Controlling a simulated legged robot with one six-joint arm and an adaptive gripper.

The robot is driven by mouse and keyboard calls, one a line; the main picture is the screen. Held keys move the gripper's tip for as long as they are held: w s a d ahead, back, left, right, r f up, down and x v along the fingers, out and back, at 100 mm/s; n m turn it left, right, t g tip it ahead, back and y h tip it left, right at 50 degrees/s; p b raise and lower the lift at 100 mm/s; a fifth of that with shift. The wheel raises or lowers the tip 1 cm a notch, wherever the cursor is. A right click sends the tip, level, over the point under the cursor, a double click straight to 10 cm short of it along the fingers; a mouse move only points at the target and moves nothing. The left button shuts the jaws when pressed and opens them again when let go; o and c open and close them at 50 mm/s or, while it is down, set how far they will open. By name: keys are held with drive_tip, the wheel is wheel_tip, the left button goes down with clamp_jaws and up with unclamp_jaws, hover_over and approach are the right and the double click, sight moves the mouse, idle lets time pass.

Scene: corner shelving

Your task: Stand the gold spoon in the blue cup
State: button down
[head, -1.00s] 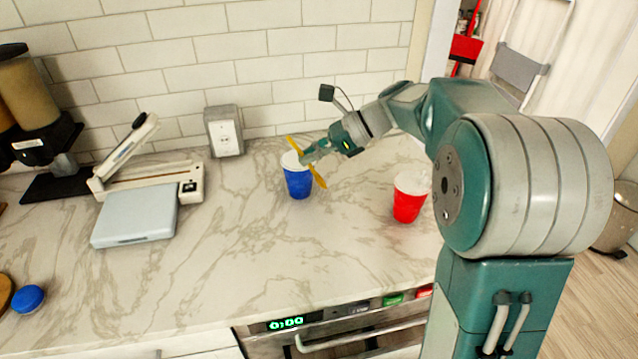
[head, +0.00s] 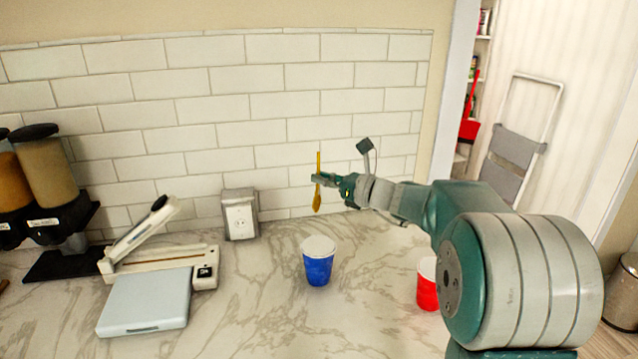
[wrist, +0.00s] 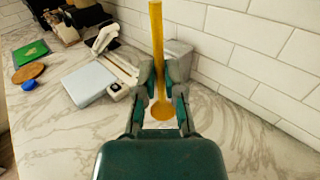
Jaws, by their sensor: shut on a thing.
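The gold spoon (head: 318,183) is held upright in my gripper (head: 322,179), with its bowl end down. In the wrist view the spoon (wrist: 157,45) stands between the two fingers of my gripper (wrist: 160,92), which are shut on it. The blue cup (head: 318,268) stands upright on the counter, its white rim facing up. In the head view the spoon's bowl is above the cup's rim and apart from it. The cup does not show in the wrist view.
A red cup (head: 428,285) stands to the right, partly hidden by my arm. The marble counter around the blue cup is clear.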

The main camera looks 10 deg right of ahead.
sight(317, 195)
drive_tip(key=shift+f, duration=2.35)
drive_tip(key=shift+d+f, duration=0.1)
drive_tip(key=shift+f, duration=5.35)
drive_tip(key=c, duration=0.7)
unclamp_jaws()
drive_tip(key=shift+s+d, duration=0.1)
drive_tip(key=v, duration=1.1)
drive_tip(key=shift+s+d, duration=0.25)
drive_tip(key=shift+d, duration=0.05)
drive_tip(key=shift+a, duration=0.1)
